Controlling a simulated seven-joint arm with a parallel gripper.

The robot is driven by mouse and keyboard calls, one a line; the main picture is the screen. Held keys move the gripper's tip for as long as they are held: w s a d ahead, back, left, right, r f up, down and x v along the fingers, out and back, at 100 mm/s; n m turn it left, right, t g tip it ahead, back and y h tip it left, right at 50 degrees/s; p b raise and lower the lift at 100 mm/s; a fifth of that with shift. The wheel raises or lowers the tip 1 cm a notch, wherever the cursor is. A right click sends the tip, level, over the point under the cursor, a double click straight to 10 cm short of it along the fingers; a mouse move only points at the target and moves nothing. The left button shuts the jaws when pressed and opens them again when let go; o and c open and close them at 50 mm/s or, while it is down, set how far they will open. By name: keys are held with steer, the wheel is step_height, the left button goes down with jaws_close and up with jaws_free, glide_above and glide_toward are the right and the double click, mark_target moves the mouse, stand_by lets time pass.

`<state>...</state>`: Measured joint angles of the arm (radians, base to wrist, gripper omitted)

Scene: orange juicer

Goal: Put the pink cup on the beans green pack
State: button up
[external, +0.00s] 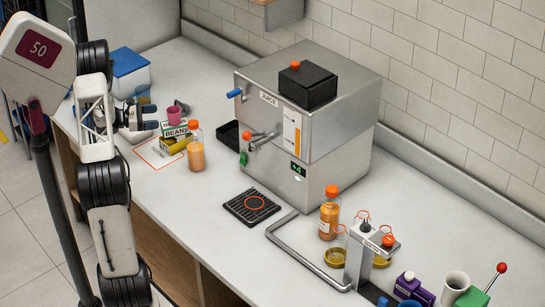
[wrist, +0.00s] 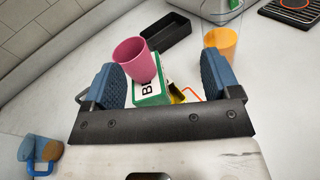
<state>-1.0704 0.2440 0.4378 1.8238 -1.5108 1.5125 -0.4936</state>
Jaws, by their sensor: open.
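The pink cup (external: 175,113) appears upright on top of the green and white beans pack (external: 175,130) in the external view. In the wrist view the cup (wrist: 135,60) overlaps the top of the pack (wrist: 148,92), its mouth facing up. My gripper (external: 145,120) is open, just left of the cup and pack in the external view. In the wrist view its two blue fingers (wrist: 160,82) are wide apart, with the cup and pack seen between them and a gap on each side. Part of the pack is hidden behind the gripper's black bar.
A blue-lidded box (external: 128,72) is behind my gripper.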

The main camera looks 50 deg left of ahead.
steer(key=d+r+m+g, duration=0.4)
steer(key=d, duration=0.8)
steer(key=d+r+m+g+h, duration=0.1)
steer(key=d+r+m+g, duration=0.25)
steer(key=d, duration=0.85)
steer(key=d+r+m+g, duration=0.3)
steer(key=d+m, duration=0.2)
steer(key=d, duration=0.7)
steer(key=s+d+r+m+g+y, duration=0.1)
steer(key=s+d+r+m+y, duration=0.3)
steer(key=s+d+m+y, duration=0.5)
steer(key=s+d+m, duration=0.7)
steer(key=s+d, duration=0.5)
steer(key=shift+s+g, duration=0.25)
steer(key=shift+g, duration=0.1)
